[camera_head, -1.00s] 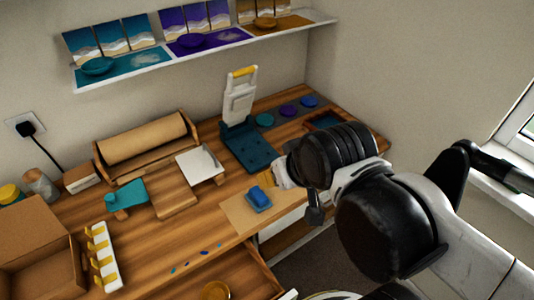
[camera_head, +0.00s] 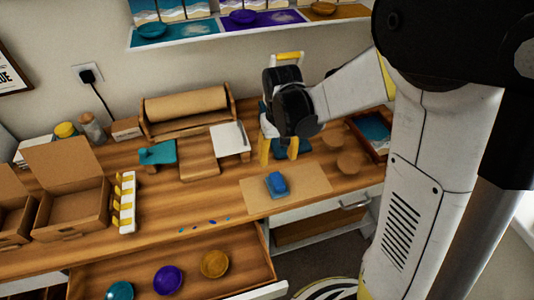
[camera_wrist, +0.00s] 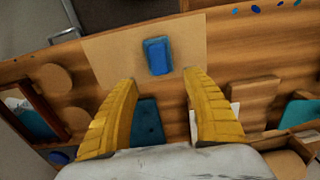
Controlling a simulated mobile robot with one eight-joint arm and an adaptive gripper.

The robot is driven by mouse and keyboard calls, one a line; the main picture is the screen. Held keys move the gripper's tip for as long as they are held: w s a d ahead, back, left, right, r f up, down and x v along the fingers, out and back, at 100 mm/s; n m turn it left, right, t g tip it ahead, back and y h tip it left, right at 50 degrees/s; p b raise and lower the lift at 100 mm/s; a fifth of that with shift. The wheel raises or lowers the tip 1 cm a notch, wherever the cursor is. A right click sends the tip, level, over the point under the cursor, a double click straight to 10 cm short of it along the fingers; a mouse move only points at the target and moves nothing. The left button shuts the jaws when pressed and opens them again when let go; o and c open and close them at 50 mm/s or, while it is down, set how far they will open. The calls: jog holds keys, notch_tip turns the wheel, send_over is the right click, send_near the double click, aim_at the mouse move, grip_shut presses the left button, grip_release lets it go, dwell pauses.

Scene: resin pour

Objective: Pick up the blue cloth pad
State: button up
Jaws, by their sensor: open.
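The blue cloth pad (camera_head: 277,184) lies on a tan sheet (camera_head: 310,177) near the front edge of the wooden worktop. In the wrist view the pad (camera_wrist: 158,56) sits beyond my fingertips, roughly between their lines. My gripper (camera_head: 278,156) is open and empty, with its yellow fingers pointing down behind the pad in the head view. The fingers also show in the wrist view (camera_wrist: 158,78), wide apart and not touching the pad.
A teal base stands under my gripper. A white-topped stand (camera_head: 230,139) and a paper roll holder (camera_head: 187,104) are to the left. An open drawer (camera_head: 180,256) with several bowls juts out in front. A framed tray (camera_head: 374,130) lies right.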

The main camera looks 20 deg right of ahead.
aim_at(277, 180)
notch_tip(277, 180, down, 6)
jog(key=shift+w+f+b, duration=0.1)
jog(key=shift+b, duration=1)
jog(key=f+b, duration=0.1)
jog(key=f, duration=0.1)
jog(key=f+b, duration=0.2)
jog(key=f, duration=0.1)
jog(key=shift+s+d+f, duration=0.1)
jog(key=shift+s+f, duration=0.1)
jog(key=shift+f, duration=0.1)
jog(key=shift+r, duration=0.1)
jog(key=shift+c, duration=0.5)
grip_shut()
